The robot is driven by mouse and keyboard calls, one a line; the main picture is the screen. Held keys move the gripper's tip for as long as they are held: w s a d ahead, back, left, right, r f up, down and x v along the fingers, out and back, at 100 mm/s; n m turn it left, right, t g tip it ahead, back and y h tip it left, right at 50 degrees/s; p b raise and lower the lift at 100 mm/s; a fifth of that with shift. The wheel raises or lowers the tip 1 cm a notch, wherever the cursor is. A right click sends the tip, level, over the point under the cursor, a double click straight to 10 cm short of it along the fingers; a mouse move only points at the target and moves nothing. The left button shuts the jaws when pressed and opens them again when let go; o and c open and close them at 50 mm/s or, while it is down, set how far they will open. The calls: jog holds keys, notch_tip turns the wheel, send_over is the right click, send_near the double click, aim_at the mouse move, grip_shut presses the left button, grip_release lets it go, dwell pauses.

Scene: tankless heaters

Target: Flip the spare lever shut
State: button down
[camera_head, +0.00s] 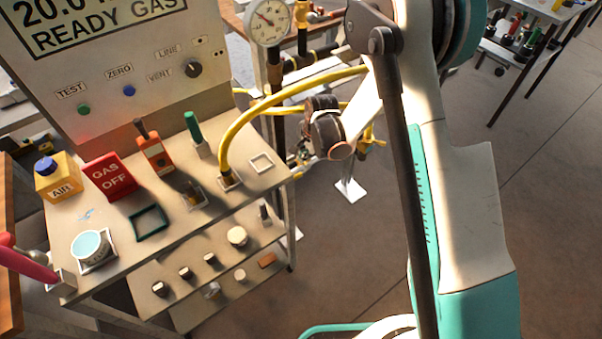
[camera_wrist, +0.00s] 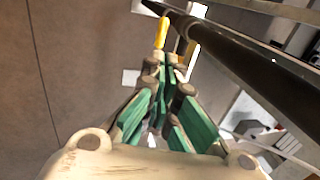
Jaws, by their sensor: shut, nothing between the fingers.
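A yellow lever-like handle (camera_wrist: 161,33) shows in the wrist view just beyond my fingertips, beside a dark pipe (camera_wrist: 245,55). I take it for the spare lever, but no label on it can be read. My gripper (camera_wrist: 167,66) has its green-padded fingers together at the tips, with nothing held. The tips look close to the handle's lower end; whether they touch it I cannot tell. In the head view, yellow valve parts (camera_head: 371,142) show behind my arm, partly hidden by it. My fingertips cannot be made out clearly there.
A bench panel (camera_head: 110,200) at left carries a red GAS OFF block (camera_head: 109,176), a yellow AIR block (camera_head: 57,177) and several fittings. A yellow hose (camera_head: 255,103) arches from it towards the pipework. A round gauge (camera_head: 270,22) stands behind. Open floor (camera_head: 340,255) lies below.

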aim_at(297, 175)
jog(key=b+x, duration=0.5)
jog(key=x, duration=0.9)
jog(key=shift+w+a+r+b, duration=0.1)
jog(key=shift+b, duration=0.3)
jog(key=shift+a, duration=0.1)
